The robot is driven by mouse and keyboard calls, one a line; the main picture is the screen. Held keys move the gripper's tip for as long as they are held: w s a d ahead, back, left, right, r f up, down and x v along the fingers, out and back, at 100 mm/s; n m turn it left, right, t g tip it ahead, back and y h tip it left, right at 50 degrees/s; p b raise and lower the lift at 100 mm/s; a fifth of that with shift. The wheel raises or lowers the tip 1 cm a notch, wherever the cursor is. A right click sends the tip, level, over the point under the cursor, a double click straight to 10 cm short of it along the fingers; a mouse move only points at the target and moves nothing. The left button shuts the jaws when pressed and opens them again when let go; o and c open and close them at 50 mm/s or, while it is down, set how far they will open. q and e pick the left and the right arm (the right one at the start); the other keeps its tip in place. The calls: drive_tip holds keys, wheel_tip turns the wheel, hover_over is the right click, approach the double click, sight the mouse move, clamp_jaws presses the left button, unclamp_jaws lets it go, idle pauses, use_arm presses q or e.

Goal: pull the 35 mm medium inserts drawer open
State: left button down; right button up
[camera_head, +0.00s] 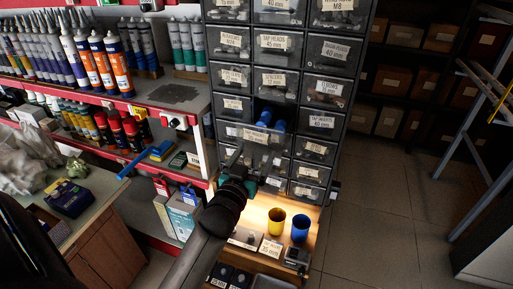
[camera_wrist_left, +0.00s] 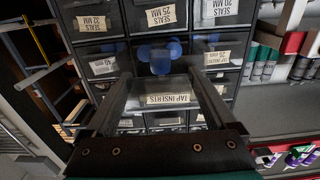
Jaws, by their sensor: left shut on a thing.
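The drawer labelled "TAP INSERTS" (camera_head: 256,136) stands out from the dark cabinet, with blue pieces (camera_head: 265,119) showing inside and a dark gap above them. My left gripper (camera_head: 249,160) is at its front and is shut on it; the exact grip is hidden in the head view. In the left wrist view my left gripper (camera_wrist_left: 160,84) has a finger on each side of the drawer's label (camera_wrist_left: 165,98), which appears upside down. The size on that label is not readable. Blue pieces (camera_wrist_left: 160,58) show behind it. My right gripper is not in view.
Closed labelled drawers (camera_head: 321,122) surround the open one. Below, a lit ledge holds a yellow cup (camera_head: 276,221), a blue cup (camera_head: 301,228) and a label card (camera_head: 270,247). Shelves of tubes (camera_head: 110,62) stand at the left. The floor (camera_head: 380,200) at the right is clear.

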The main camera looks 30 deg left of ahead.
use_arm(q)
drive_tip(key=shift+w, duration=0.1)
unclamp_jaws()
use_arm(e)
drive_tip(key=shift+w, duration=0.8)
use_arm(q)
drive_tip(key=v, duration=1.5)
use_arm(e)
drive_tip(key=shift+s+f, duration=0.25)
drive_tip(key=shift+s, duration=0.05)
use_arm(q)
drive_tip(key=shift+d, duration=0.15)
